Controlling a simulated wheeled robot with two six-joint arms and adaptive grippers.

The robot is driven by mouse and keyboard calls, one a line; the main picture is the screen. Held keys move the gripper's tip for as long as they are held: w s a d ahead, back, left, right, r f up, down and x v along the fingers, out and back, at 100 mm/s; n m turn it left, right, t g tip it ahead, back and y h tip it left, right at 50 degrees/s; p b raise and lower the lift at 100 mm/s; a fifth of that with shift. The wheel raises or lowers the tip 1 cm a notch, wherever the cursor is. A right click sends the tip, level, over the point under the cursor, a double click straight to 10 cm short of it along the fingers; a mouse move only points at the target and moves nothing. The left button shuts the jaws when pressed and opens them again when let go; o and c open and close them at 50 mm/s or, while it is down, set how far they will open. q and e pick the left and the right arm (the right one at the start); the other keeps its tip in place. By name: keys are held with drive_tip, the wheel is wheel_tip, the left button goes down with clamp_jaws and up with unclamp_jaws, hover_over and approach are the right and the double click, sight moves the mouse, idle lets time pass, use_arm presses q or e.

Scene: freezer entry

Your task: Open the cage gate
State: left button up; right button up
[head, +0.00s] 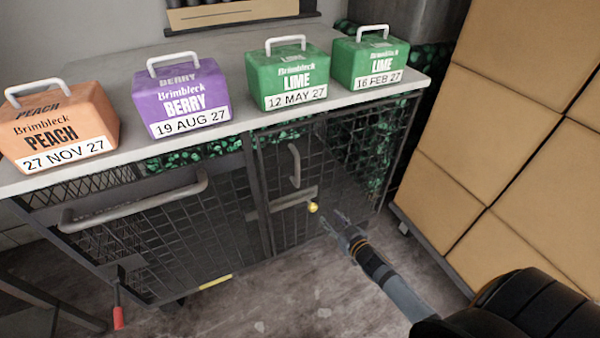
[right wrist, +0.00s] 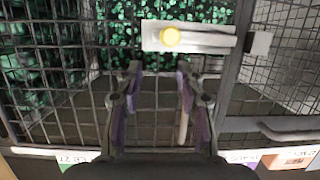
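The cage gate (head: 285,225) is a dark mesh panel under the counter, and it looks shut in its frame. A grey upright handle (head: 295,165) is on it. Below the handle is a grey latch bar (head: 293,198) with a yellow knob (head: 313,208) at its right end. In the right wrist view the latch plate (right wrist: 215,42) and yellow knob (right wrist: 172,39) lie just beyond the fingertips. My right gripper (head: 336,220) is open and empty, in front of the gate, right of and slightly below the knob. Its fingers also show apart in the wrist view (right wrist: 160,76). My left gripper is out of view.
Orange, purple and green dated boxes stand on the counter (head: 215,128). A wide mesh door with a long handle (head: 135,205) is at left, with a red-gripped lever (head: 118,318) below. Stacked tan cartons (head: 490,130) stand close at right. The floor before the gate is clear.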

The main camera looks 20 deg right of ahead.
sight(299, 174)
drive_tip(key=w+a+r+n+t+y, duration=0.1)
drive_tip(key=a+r+y, duration=0.15)
drive_tip(key=r, duration=0.45)
drive_tip(key=w+a+r+n+t+y, duration=0.1)
drive_tip(key=a+r+t, duration=0.15)
drive_tip(key=r, duration=0.45)
drive_tip(key=shift+m+g, duration=0.3)
drive_tip(key=shift+g, duration=0.05)
drive_tip(key=p+x, duration=0.3)
drive_tip(key=x, duration=0.2)
drive_tip(key=shift+w+r, duration=0.1)
drive_tip(key=shift+w, duration=0.15)
drive_tip(key=x, duration=0.5)
drive_tip(key=shift+w+d+f, duration=0.1)
drive_tip(key=shift+w+f, duration=0.05)
drive_tip(key=shift+f, duration=0.25)
drive_tip(key=shift+c, duration=0.3)
clamp_jaws()
